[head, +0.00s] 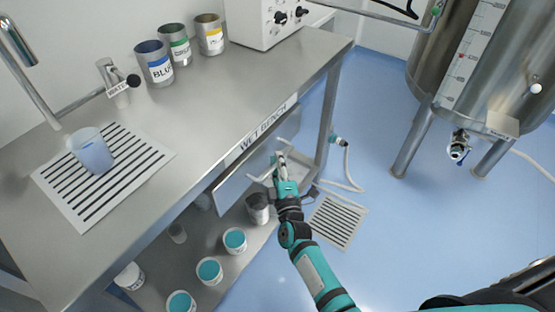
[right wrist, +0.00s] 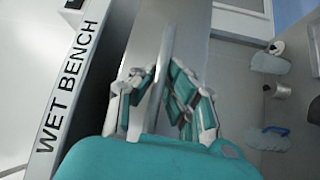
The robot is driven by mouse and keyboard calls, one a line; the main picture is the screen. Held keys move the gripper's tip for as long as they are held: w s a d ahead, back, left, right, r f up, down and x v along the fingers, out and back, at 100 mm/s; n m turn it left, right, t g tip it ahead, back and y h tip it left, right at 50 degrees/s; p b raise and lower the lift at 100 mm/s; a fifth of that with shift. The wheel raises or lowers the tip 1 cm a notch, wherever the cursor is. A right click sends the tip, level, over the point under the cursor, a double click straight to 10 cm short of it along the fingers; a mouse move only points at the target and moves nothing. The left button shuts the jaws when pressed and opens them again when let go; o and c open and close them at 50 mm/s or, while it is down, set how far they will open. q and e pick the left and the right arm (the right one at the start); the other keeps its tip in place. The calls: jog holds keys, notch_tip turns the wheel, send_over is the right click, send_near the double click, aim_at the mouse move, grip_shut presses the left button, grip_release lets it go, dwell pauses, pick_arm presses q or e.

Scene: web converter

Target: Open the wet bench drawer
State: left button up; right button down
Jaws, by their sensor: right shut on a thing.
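The wet bench (head: 190,120) is a steel table with a "WET BENCH" label on its front edge. Its grey drawer front (head: 240,182) hangs below that edge, and it also shows in the right wrist view (right wrist: 190,20). My right gripper (head: 281,165) is at the drawer front, its arm reaching in from the bottom right. In the right wrist view its fingers (right wrist: 160,88) are shut around the drawer's bar handle (right wrist: 165,55). A dark gap shows between bench edge and drawer front; I cannot tell how far out the drawer is. My left gripper is not in view.
Several tubs (head: 209,270) with teal contents stand on the lower shelf. A hose (head: 347,165) and a floor grate (head: 338,221) lie right of the bench. A steel tank (head: 440,75) stands at the upper right. The blue floor between is mostly clear.

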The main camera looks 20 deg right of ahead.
jog(key=s+d+p, duration=0.8)
jog(key=s+d, duration=0.8)
jog(key=s, duration=0.4)
jog(key=shift+s+r, duration=0.15)
jog(key=shift+s, duration=0.1)
jog(key=c, duration=1.4)
grip_release()
jog(key=s, duration=0.4)
jog(key=s+a+f, duration=0.1)
jog(key=s, duration=0.7)
jog(key=shift+a+f, duration=0.25)
jog(key=shift+f, duration=0.1)
jog(key=shift+w, duration=0.1)
